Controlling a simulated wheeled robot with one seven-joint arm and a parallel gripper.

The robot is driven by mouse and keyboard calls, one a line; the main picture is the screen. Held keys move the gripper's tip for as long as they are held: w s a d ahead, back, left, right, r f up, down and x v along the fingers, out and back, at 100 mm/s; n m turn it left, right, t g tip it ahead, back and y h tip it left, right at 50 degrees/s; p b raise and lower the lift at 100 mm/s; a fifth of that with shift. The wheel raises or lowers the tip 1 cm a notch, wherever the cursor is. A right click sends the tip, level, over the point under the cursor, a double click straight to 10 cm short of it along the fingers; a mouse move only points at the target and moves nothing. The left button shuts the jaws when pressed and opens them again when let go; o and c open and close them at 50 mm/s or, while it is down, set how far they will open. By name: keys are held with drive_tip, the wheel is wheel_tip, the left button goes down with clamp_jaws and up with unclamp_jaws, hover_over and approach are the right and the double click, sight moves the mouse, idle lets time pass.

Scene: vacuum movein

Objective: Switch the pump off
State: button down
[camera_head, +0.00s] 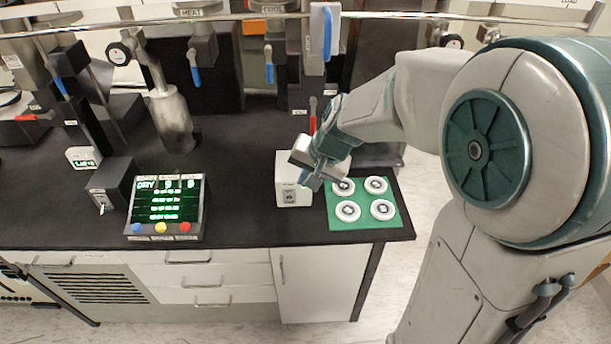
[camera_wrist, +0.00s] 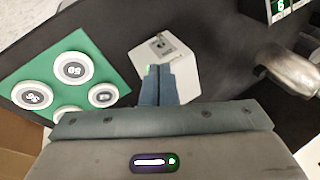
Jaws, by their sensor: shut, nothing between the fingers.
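A white box (camera_head: 291,202) with a small dark switch plate (camera_head: 289,197) on its front stands on the black bench; I cannot read its label. It also shows in the wrist view (camera_wrist: 183,72), with the switch plate near its far edge. My gripper (camera_head: 306,180) is shut and empty, right at the box's upper right side. In the wrist view the closed fingertips (camera_wrist: 160,70) overlap the box; whether they touch it is unclear. A dark box (camera_head: 112,183) with a small toggle (camera_head: 102,208) stands at the left. Which one is the pump's switch I cannot tell.
A green mat (camera_head: 364,223) with several round white weights lies right of the white box. A control panel (camera_head: 165,205) with a green display and three coloured buttons stands left. Blue-handled valves (camera_head: 194,68) hang behind. Bare bench lies between panel and box.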

sight(290, 198)
drive_tip(key=x, duration=0.7)
drive_tip(key=shift+w+a+f, duration=0.1)
drive_tip(key=shift+w, duration=0.05)
drive_tip(key=shift+b, duration=0.35)
